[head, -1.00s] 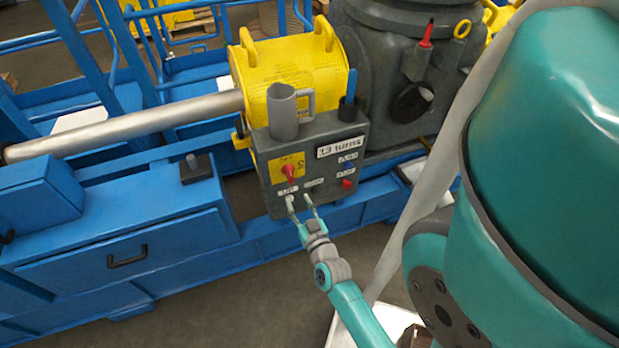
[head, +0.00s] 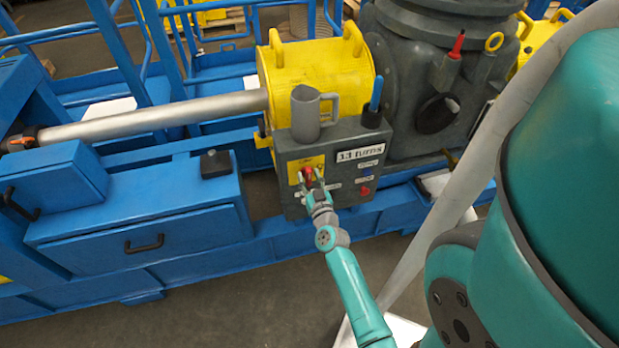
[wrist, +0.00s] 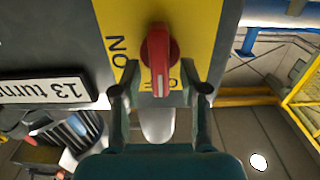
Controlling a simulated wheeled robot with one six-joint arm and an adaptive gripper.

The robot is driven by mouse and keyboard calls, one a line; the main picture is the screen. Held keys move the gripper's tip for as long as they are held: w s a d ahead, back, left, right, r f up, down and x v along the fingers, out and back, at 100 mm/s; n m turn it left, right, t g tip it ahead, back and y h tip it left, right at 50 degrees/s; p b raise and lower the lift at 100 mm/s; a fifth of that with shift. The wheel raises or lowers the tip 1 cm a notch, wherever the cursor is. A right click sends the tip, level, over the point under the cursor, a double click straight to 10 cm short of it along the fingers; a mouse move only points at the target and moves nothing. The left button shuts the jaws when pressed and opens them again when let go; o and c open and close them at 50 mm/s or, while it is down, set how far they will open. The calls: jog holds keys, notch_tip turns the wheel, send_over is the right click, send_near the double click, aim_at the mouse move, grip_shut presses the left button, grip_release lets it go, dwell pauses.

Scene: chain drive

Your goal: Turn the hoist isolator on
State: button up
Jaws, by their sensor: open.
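The hoist isolator is a red rotary knob (wrist: 158,55) on a yellow plate (wrist: 194,25) on the grey control box. In the wrist view its handle points down, toward partly hidden letters; "ON" shows to its left. The knob also shows small in the head view (head: 306,172), partly behind my fingers. My gripper (head: 313,180) is open at the front of the box. In the wrist view its fingers (wrist: 161,93) stand either side of the handle's end, with gaps on both sides. I cannot tell how far they reach over it in depth.
The grey control box (head: 341,193) carries a "13 turns" label (head: 360,153), a red button (head: 365,191), a grey mug (head: 306,115) on top and a blue-handled tool (head: 376,94) in a holder. A yellow housing (head: 320,67) stands behind. Blue framework (head: 150,235) lies left.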

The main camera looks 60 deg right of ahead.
jog(key=shift+w+d, duration=0.1)
jog(key=shift+w, duration=0.05)
grip_shut()
